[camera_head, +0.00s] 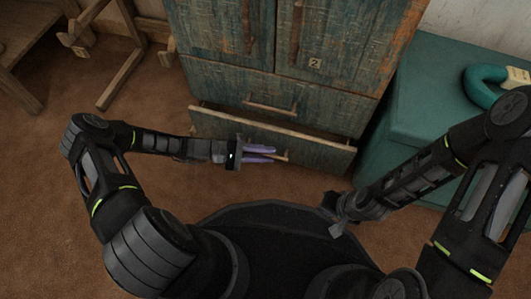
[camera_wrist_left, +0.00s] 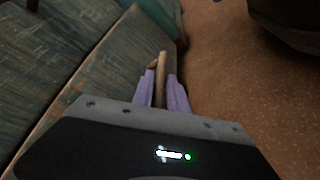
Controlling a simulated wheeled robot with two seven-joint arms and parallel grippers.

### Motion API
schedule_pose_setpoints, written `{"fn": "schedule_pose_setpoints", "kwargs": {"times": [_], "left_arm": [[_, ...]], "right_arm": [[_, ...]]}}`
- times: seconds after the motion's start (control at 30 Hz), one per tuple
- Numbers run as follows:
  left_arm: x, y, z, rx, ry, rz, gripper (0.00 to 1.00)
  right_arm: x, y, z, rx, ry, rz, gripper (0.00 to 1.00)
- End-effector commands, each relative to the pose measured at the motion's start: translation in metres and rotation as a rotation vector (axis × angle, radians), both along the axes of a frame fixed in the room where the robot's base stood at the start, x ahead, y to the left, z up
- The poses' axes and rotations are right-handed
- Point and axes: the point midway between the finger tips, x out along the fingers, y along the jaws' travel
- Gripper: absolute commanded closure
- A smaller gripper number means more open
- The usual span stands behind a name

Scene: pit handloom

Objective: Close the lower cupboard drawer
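The lower cupboard drawer (camera_head: 318,156) is pulled partly out, with a dark gap above its front board. Its wooden handle (camera_head: 282,157) also shows in the left wrist view (camera_wrist_left: 162,64). My left gripper (camera_head: 272,154) comes in from the left, in front of the drawer. Its two purple fingers (camera_wrist_left: 162,88) lie along both sides of the handle and look closed on it. Part of the handle is hidden between the fingers. My right gripper (camera_head: 340,212) is low, near my body and away from the drawer; its fingers are too unclear to read.
The worn blue-green cupboard (camera_head: 340,50) has an upper drawer (camera_head: 240,90), which looks shut. A teal chest (camera_head: 415,110) stands close on the right, with a teal curved object (camera_head: 483,88) on top. Wooden frames (camera_head: 125,80) stand at the left. Brown floor is clear before the drawer.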

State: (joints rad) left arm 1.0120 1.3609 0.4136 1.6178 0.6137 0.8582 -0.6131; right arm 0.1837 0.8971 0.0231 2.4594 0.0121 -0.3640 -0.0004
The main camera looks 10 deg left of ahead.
Motion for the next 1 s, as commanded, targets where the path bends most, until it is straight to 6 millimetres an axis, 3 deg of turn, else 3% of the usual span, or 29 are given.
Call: {"fn": "schedule_pose_setpoints", "kwargs": {"times": [0.2,1.0], "left_arm": [[0.0000,0.0002,-0.0001,0.000,0.000,0.000,1.00],[-0.0002,0.0005,-0.0004,0.001,0.000,0.000,1.00]], "right_arm": [[-0.0002,0.0001,-0.0001,0.000,0.000,0.000,1.00],[-0.0003,0.0000,-0.0002,0.000,0.001,0.000,1.00]]}}
